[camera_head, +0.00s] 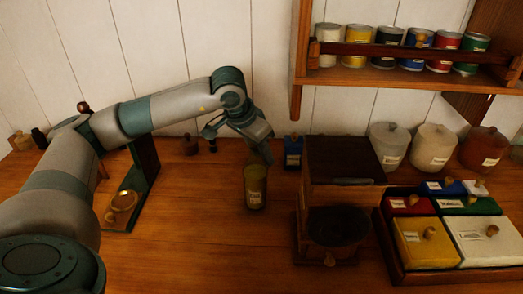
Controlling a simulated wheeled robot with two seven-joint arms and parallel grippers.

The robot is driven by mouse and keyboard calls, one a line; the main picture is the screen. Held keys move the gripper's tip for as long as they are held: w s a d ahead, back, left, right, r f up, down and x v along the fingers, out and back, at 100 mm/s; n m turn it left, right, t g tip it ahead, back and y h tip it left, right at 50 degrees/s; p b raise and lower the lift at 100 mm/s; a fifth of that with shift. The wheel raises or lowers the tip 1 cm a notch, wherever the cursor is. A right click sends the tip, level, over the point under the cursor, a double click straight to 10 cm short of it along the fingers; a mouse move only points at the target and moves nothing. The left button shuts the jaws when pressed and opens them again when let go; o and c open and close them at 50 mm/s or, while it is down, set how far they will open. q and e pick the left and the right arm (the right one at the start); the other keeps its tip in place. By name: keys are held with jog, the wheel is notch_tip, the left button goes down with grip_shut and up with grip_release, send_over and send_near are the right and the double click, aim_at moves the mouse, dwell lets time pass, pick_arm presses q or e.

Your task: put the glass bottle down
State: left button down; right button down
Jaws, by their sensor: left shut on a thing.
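The glass bottle (256,190) is dark olive-yellow with a small pale label and stands out against the wooden counter, left of the wooden box. My left gripper (258,154) reaches in from the left and is shut on the bottle's upper part, which its fingers partly hide. The bottle looks nearly upright. I cannot tell whether its base touches the counter. My right gripper is not in view.
A dark-topped wooden box (341,180) stands just right of the bottle. A tray (385,236) of coloured lidded boxes is further right, with several lidded jars (433,146) behind. A wall shelf (395,74) holds cans. The counter's front middle (205,250) is clear.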

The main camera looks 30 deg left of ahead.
aim_at(250, 147)
pick_arm(q)
jog(key=shift+f, duration=0.15)
jog(key=c, duration=1.7)
grip_release()
jog(key=shift+f, duration=0.2)
jog(key=shift+c, duration=0.2)
jog(key=o, duration=0.4)
jog(key=shift+o, duration=0.2)
jog(key=shift+r, duration=0.1)
jog(key=shift+r, duration=0.1)
jog(key=shift+s+r+b, duration=0.2)
jog(key=shift+r+b, duration=0.1)
jog(key=shift+r, duration=0.2)
jog(key=b+v, duration=0.2)
jog(key=v, duration=0.7)
jog(key=shift+s+r, duration=0.1)
jog(key=shift+r, duration=0.1)
jog(key=shift+s+r+b, duration=0.25)
jog(key=shift+r+b, duration=0.1)
jog(key=shift+r, duration=0.3)
